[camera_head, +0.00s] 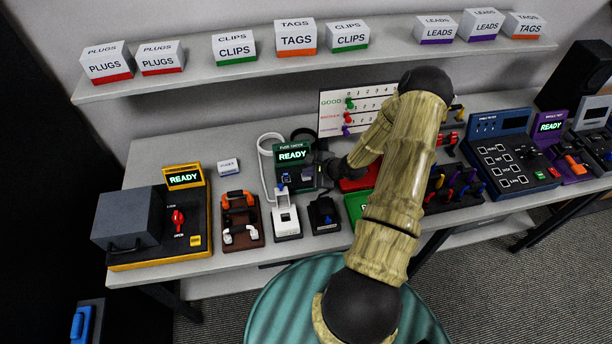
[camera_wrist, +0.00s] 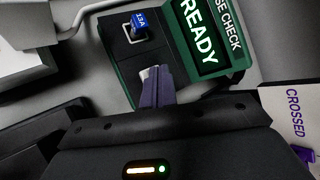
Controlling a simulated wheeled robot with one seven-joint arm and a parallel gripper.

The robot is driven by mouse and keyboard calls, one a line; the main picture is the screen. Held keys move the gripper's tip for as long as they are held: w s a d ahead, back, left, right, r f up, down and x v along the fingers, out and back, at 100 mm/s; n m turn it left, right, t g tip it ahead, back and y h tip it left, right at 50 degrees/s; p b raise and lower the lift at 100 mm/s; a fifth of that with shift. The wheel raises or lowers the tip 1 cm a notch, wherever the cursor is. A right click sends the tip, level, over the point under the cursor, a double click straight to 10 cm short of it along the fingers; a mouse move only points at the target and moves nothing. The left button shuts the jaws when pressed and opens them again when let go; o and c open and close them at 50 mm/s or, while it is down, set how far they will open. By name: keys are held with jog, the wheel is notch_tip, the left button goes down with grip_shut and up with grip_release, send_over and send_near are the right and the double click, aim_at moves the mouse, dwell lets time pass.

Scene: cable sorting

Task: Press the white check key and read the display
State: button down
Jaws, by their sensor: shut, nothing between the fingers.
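The green fuse checker (camera_head: 292,155) stands on the bench left of my arm, and its display (camera_wrist: 200,35) reads READY in both views. A blue 13A fuse (camera_wrist: 139,20) sits in the checker's dark panel. A small white patch, apparently the white check key (camera_wrist: 147,73), shows at my fingertips in the wrist view and is mostly hidden by them. My gripper (camera_wrist: 157,76) is shut and empty, with its tips over the key; I cannot tell whether they touch it. In the head view, my gripper (camera_head: 318,170) is at the checker's right side.
A white socket unit (camera_head: 286,222) with a looped cable and a black holder (camera_head: 324,214) stand in front of the checker. A yellow tester (camera_head: 184,178) also reads READY at far left. A board marked CROSSED (camera_wrist: 290,115) is close to the gripper's right.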

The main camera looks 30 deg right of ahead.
aim_at(309, 178)
jog(key=shift+f, duration=0.15)
dwell(0.3)
jog(key=shift+r+p, duration=0.75)
jog(key=shift+r, duration=0.05)
notch_tip(309, 178, up, 5)
jog(key=p, duration=0.4)
jog(key=shift+p, duration=0.3)
dwell(0.5)
